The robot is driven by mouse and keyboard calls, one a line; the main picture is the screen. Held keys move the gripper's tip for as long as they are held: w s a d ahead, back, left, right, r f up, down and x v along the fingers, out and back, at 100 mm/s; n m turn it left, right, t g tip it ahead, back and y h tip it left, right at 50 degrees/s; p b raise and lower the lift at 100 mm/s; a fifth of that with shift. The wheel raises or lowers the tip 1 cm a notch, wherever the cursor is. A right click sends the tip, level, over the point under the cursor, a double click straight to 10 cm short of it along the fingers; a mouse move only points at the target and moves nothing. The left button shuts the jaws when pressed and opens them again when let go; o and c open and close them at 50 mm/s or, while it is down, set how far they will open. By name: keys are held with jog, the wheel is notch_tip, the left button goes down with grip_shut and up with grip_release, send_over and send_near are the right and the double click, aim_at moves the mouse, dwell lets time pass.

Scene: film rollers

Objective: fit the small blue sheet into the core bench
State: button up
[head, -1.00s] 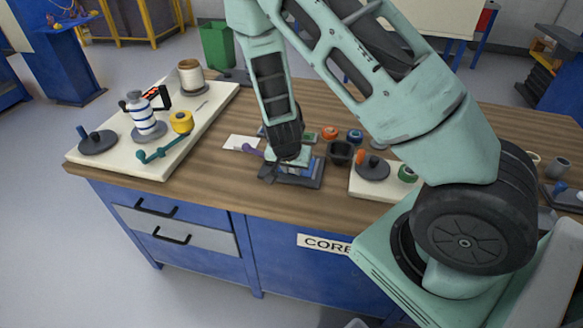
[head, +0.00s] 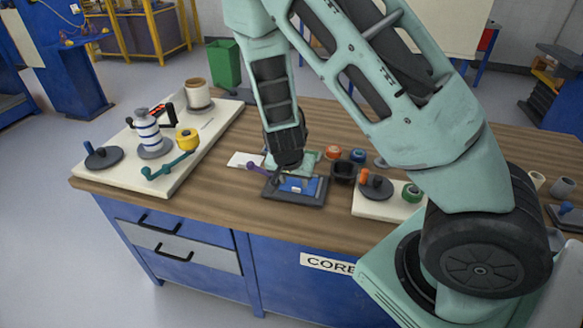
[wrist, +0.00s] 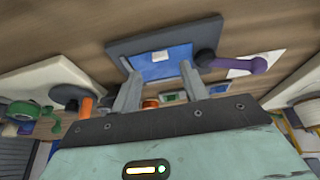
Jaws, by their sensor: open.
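The core bench (head: 225,195) has a wooden top and a blue front with a "CORE" label. A dark tray (head: 290,202) lies near its front edge. The small blue sheet (head: 300,185) lies flat in the tray with a small pale label on it. In the wrist view the sheet (wrist: 158,66) is framed by the dark tray (wrist: 125,47). My gripper (wrist: 160,88) is open, its two fingers apart with the sheet showing between and beyond them. In the head view it hangs over the tray's back side. Whether the fingers touch the sheet cannot be told.
A purple-handled tool (head: 257,167) sits at the tray's left, by a white card (head: 243,159). A dark cup (head: 343,172) and a pale board (head: 385,205) with a green roll stand to the right. A larger pale board (head: 185,170) with rollers is at left.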

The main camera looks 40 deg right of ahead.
jog(key=s+a+r+n+g+y+p, duration=0.1)
jog(key=s+a+r+n+y, duration=0.1)
jog(key=s+a+r, duration=0.3)
jog(key=s+a+r+n+y, duration=0.1)
jog(key=s+a+r+n, duration=0.15)
jog(key=a, duration=0.45)
jog(key=s+a+r+n+g+y+p, duration=0.1)
jog(key=s+a+r+n+y, duration=0.15)
jog(key=a+r, duration=0.3)
jog(key=s+a+r+n, duration=0.2)
jog(key=s+r+n, duration=0.1)
jog(key=s+n, duration=0.2)
jog(key=s+a+r+n+h, duration=0.1)
jog(key=s+a+r+n, duration=0.2)
jog(key=s+n, duration=0.3)
jog(key=shift+s+a+r+g, duration=0.15)
jog(key=shift+s+r+g, duration=0.25)
jog(key=shift+s+r, duration=0.5)
jog(key=shift+s+f, duration=0.1)
jog(key=shift+f, duration=0.05)
